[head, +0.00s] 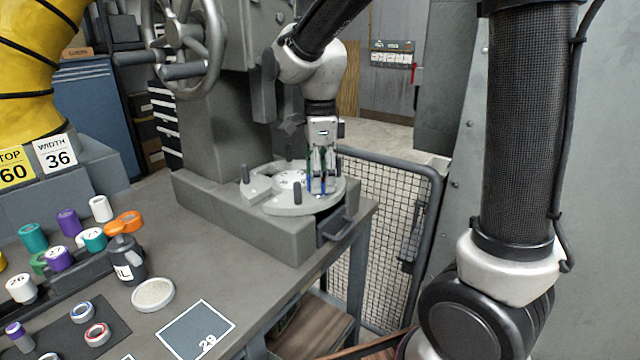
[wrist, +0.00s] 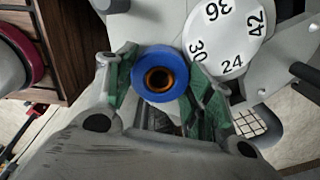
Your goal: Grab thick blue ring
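The thick blue ring (wrist: 161,58) shows near the middle of the wrist view, with an orange-brown inner bore and a dark centre. My gripper (wrist: 160,75) has one green-padded finger on each side of it, both very close to its sides. I cannot tell whether the pads press on it. In the head view my gripper (head: 322,188) points down at the round grey plate of the machine, with a little blue showing at its fingertips. The fingers hide most of the ring there.
A white dial (wrist: 226,36) with numbers lies right of the ring. Dark upright pegs (head: 297,193) stand around the plate. A bench (head: 250,285) at left holds coloured spools, a bottle (head: 126,262) and rings on a dark mat. A mesh gate (head: 385,215) stands right.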

